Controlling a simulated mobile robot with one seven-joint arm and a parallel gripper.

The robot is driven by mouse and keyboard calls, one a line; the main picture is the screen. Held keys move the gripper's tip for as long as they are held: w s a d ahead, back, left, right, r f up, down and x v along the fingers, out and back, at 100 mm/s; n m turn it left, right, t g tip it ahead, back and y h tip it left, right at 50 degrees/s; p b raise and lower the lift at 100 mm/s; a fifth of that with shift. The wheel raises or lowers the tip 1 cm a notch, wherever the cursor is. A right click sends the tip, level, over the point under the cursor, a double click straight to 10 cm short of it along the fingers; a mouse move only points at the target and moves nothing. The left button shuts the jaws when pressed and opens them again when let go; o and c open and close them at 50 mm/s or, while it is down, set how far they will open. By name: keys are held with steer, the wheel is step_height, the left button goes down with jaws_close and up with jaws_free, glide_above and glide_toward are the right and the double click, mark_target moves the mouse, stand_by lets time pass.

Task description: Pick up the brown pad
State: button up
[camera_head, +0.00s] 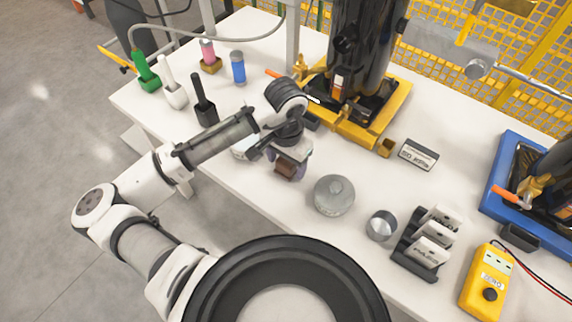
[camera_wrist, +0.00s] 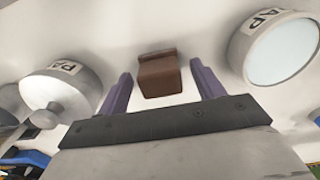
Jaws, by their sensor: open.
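The brown pad (camera_wrist: 160,78) is a small block on the white table, seen in the wrist view between and just beyond the fingertips. In the head view the brown pad (camera_head: 286,170) shows by the gripper, partly covered by it. My gripper (camera_wrist: 162,88) is open, with one purple finger on each side of the pad and a visible gap to each. In the head view my gripper (camera_head: 287,172) is above the table, pointing down at the pad. I cannot tell its exact height.
A round metal-lidded container (camera_head: 334,195) stands right of the gripper. A small metal cup (camera_head: 381,225), a dark rack (camera_head: 415,245) and a yellow meter (camera_head: 487,282) are further right. A yellow-based black machine (camera_head: 365,125) stands behind. In the wrist view, round containers (camera_wrist: 65,92) (camera_wrist: 272,48) flank the pad.

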mark_target(286, 161)
steer(key=c, duration=1.1)
steer(key=shift+o, duration=0.2)
step_height(286, 161, up, 20)
steer(key=shift+p, duration=0.3)
steer(key=o, duration=0.4)
steer(key=c, duration=0.3)
steer(key=shift+f, duration=0.15)
